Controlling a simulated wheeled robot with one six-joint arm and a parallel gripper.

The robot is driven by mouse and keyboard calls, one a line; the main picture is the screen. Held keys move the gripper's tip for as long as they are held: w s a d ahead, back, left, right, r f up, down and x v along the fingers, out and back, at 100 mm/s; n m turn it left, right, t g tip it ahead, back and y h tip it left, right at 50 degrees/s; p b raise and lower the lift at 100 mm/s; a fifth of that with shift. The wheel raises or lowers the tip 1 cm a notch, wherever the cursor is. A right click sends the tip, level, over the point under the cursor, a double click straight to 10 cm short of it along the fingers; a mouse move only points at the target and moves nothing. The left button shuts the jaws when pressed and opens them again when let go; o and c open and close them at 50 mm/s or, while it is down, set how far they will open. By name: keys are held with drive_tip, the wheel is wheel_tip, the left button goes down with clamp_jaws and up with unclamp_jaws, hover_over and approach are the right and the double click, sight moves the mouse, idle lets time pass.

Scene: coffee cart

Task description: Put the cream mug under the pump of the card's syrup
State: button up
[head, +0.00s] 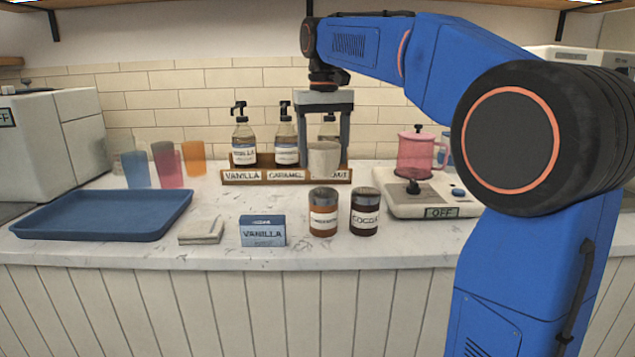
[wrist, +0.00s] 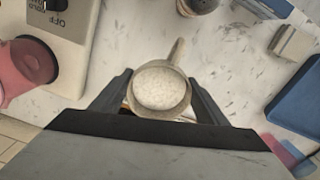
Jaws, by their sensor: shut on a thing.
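The cream mug (head: 323,158) is upright between the fingers of my gripper (head: 322,140), which is shut on it. In the wrist view the mug (wrist: 161,92) shows from above, its handle pointing away from the gripper. The card (head: 263,231) reads VANILLA and stands at the counter front. The vanilla pump bottle (head: 243,145) is at the left end of the wooden rack (head: 258,177), left of the mug. The caramel bottle (head: 285,142) is in the middle. The right bottle (head: 330,129) is mostly hidden behind my gripper and the mug. I cannot tell whether the mug touches anything below.
Two dark-lidded jars (head: 323,212) (head: 364,211) stand in front of the rack.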

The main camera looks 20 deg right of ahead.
drive_tip(key=shift+f, duration=3.4)
drive_tip(key=shift+f, duration=0.1)
drive_tip(key=o, duration=1.3)
